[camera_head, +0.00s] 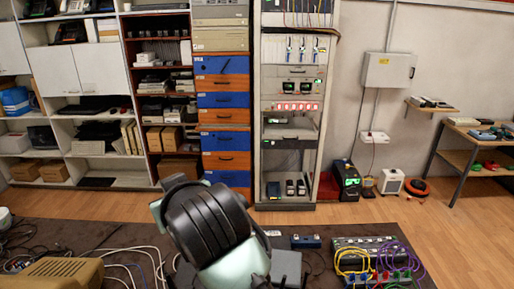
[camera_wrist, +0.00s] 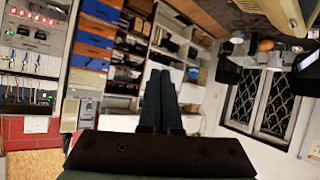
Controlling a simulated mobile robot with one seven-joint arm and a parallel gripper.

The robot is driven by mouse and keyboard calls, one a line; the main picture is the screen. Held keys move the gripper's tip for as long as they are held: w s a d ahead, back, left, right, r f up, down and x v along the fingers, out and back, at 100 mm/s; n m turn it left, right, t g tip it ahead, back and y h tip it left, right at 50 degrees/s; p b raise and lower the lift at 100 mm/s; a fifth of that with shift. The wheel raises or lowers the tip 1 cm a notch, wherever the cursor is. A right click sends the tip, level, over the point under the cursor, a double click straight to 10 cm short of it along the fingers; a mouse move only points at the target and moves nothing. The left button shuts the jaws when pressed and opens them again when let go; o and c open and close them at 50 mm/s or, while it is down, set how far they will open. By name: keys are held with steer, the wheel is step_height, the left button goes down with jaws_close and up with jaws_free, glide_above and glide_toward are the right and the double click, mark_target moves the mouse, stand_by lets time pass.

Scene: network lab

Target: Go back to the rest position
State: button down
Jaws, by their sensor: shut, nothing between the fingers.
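My gripper (camera_wrist: 161,102) shows in the wrist view with its two dark fingers together, shut and empty. Nothing touches the fingers there. In the head view my black and pale green arm rises at the bottom middle, over the near table (camera_head: 120,232). The fingers cannot be made out in the head view. The wrist view looks across the room, tilted, toward shelves (camera_wrist: 180,50) and a barred window (camera_wrist: 262,104).
On the table are a beige device (camera_head: 55,274) at left, white cables, and a panel with yellow and purple cables (camera_head: 375,262) at right. A grey box (camera_head: 286,266) sits close beside my arm. An equipment rack (camera_head: 290,110) stands beyond, across open wooden floor.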

step_height(320, 180, up, 12)
steer(key=s+t+y+b, duration=0.2)
steer(key=t, duration=0.4)
steer(key=s+d+r+m+t+h+b, duration=0.3)
steer(key=s+d+r+m+t+h, duration=0.4)
steer(key=s+d+r+t, duration=0.3)
steer(key=s+d+r+h, duration=0.1)
steer(key=s+d+r, duration=0.2)
steer(key=s+d, duration=0.1)
steer(key=shift+d+m+t, duration=0.25)
steer(key=shift+m+t, duration=0.05)
steer(key=shift+r, duration=0.1)
